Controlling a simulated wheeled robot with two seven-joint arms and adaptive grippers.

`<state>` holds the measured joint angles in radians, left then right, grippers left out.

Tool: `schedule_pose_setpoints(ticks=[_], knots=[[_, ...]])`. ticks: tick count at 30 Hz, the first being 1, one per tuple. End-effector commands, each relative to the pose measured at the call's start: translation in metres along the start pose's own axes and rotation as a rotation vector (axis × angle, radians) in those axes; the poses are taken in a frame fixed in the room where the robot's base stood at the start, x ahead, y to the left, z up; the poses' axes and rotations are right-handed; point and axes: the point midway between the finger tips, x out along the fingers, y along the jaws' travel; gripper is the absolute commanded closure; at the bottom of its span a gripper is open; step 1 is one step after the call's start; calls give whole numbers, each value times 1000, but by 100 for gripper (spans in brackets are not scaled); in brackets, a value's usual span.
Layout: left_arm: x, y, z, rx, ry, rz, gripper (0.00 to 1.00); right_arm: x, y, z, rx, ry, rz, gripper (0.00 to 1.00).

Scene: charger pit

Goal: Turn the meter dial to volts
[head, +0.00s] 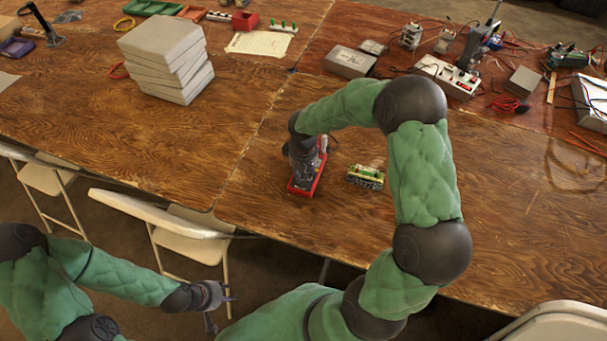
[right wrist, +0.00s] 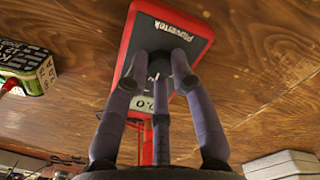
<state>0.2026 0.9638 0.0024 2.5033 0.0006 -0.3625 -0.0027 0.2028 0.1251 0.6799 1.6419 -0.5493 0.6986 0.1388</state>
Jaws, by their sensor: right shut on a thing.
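The meter (head: 293,189) is a red-edged box lying on the wooden table, mostly hidden in the head view by my right gripper (head: 304,168). In the right wrist view the meter (right wrist: 189,27) shows its dark face with a maker's name and part of its display. My right gripper (right wrist: 168,72) is shut on the meter's dial, which its fingers hide, so I cannot read the dial's setting. My left gripper (head: 222,308) is open and empty, low beside the table's front edge.
A small green and yellow pack (head: 366,177) sits just right of the meter. A stack of grey slabs (head: 170,60) stands at the back left. A power strip (head: 447,77), cables and boxes crowd the back right. White chairs (head: 160,215) line the front edge.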

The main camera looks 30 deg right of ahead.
Motion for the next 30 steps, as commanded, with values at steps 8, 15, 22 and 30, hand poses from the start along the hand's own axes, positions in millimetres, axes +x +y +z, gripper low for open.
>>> schedule_pose_setpoints(ticks=[8, 15, 22, 30], knots=[[1, 0, 0, 0, 0, 0, 60, 0, 0, 0, 33, 0, 0, 100], [1, 0, 0, 0, 0, 0, 60, 0, 0, 0, 33, 0, 0, 100], [1, 0, 0, 0, 0, 0, 60, 0, 0, 0, 32, 0, 0, 51], [1, 0, 0, 0, 0, 0, 60, -1, 0, 0, 32, 0, 0, 51]])
